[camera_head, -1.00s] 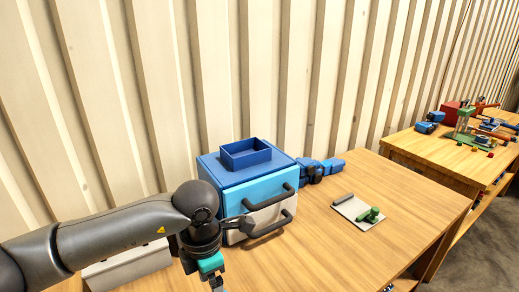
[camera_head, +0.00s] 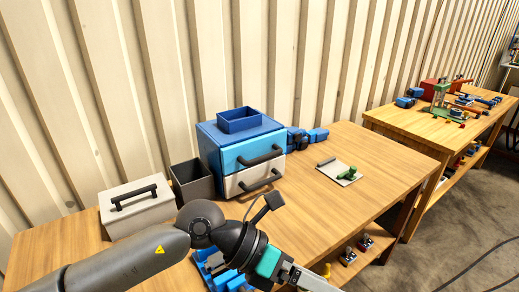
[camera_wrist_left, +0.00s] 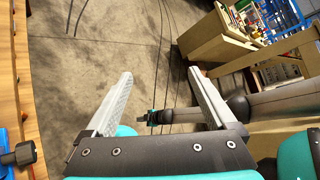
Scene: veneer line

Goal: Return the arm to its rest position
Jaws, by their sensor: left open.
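My left arm comes in from the lower left of the head view. Its wrist and gripper are in front of the table (camera_head: 330,218), and the fingertips run out of the picture at the bottom. In the left wrist view my left gripper (camera_wrist_left: 160,100) is open, with its two pale fingers wide apart and nothing between them. Below it there is grey floor. A dark grey and teal arm of mine shows beyond the right finger. My right gripper is not seen in the head view.
A blue and white drawer box (camera_head: 245,158) with a blue tray (camera_head: 240,121) on top stands at the back. Left of it are a grey bin (camera_head: 193,183) and a white lidded box (camera_head: 137,208). A white board (camera_head: 338,171) lies to the right. A second table (camera_head: 420,122) stands farther right.

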